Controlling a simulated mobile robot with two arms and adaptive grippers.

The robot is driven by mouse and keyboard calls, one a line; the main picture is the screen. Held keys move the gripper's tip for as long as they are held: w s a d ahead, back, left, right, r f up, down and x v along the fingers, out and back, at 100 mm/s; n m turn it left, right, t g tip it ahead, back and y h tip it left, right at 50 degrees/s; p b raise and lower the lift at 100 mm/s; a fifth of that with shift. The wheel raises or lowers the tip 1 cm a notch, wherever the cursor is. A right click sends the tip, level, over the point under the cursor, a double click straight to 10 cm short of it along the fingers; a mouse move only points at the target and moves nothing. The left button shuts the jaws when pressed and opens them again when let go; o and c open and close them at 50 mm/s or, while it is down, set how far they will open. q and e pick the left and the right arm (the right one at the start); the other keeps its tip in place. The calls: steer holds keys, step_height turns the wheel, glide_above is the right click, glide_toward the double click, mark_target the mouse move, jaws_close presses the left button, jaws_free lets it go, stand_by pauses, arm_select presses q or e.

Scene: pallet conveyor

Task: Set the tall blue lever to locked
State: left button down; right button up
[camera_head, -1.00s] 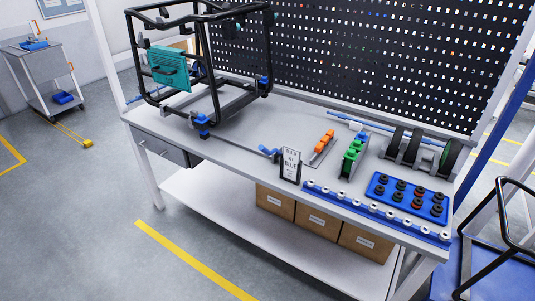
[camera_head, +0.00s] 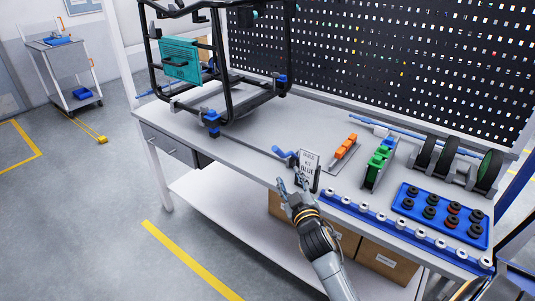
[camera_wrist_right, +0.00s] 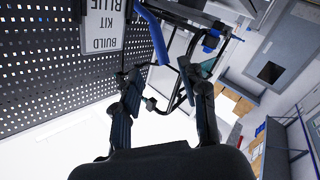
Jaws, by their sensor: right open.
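A blue lever (camera_head: 285,153) sits low on the workbench, just left of the sign reading BUILD KIT BLUE (camera_head: 308,168). Its blue bar also shows at the top of the right wrist view (camera_wrist_right: 153,36), beside the sign (camera_wrist_right: 102,25). My right gripper (camera_head: 291,184) is at the bench's front edge, just in front of the lever and sign. Its two fingers are spread and empty in the right wrist view (camera_wrist_right: 165,82), apart from the lever. I cannot tell which lever position counts as locked. My left gripper is not in view.
A black tube frame (camera_head: 222,65) with a teal panel stands on the left of the bench. Orange blocks (camera_head: 346,147), green parts (camera_head: 378,160), a blue tray (camera_head: 405,203) and a blue rail (camera_head: 380,222) lie right of the sign. Bare bench lies behind the lever.

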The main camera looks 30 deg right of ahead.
mark_target(279, 154)
steer(key=x, duration=1.3)
steer(key=shift+w+d+r+p, duration=0.1)
steer(key=shift+w+p, duration=0.2)
steer(key=shift+p, duration=0.1)
steer(key=shift+c, duration=0.3)
jaws_close()
